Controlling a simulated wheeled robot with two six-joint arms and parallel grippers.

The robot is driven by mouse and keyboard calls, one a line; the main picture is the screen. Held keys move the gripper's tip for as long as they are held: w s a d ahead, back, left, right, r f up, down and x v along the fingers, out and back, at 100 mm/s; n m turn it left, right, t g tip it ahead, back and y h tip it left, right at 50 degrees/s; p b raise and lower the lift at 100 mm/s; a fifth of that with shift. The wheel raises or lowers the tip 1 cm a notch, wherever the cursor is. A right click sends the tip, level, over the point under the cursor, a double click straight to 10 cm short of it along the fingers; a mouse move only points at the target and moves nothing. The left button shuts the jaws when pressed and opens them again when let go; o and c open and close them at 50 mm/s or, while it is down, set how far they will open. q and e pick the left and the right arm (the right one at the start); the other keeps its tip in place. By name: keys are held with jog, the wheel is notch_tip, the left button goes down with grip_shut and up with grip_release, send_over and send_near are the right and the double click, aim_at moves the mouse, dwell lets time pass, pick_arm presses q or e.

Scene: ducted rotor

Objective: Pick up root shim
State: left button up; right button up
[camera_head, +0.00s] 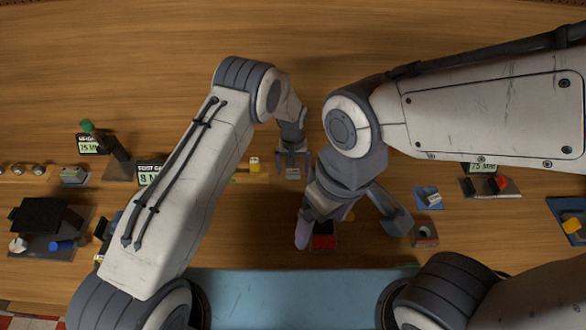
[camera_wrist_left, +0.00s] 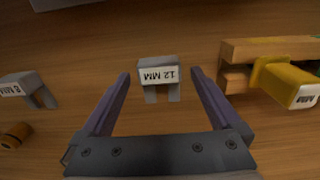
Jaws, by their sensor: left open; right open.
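A grey U-shaped block (camera_wrist_left: 158,75) labelled 12 MM lies on the wooden table, its label upside down in the left wrist view. In the head view my left gripper (camera_head: 292,162) points down over the block (camera_head: 292,173). A similar grey block (camera_wrist_left: 30,88) labelled 8 MM lies at the left wrist view's left. My right gripper (camera_head: 350,222) is open and empty, over the table nearer the front edge.
A yellow labelled piece (camera_wrist_left: 282,82) sits on a wooden holder (camera_wrist_left: 270,48) beside the block. A red and black item (camera_head: 323,238) lies under my right gripper. A blue pad (camera_head: 428,197) and a dark tray (camera_head: 490,187) lie right. The back table is clear.

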pick_arm(q)
jog(key=c, duration=1.5)
jog(key=shift+o, duration=0.2)
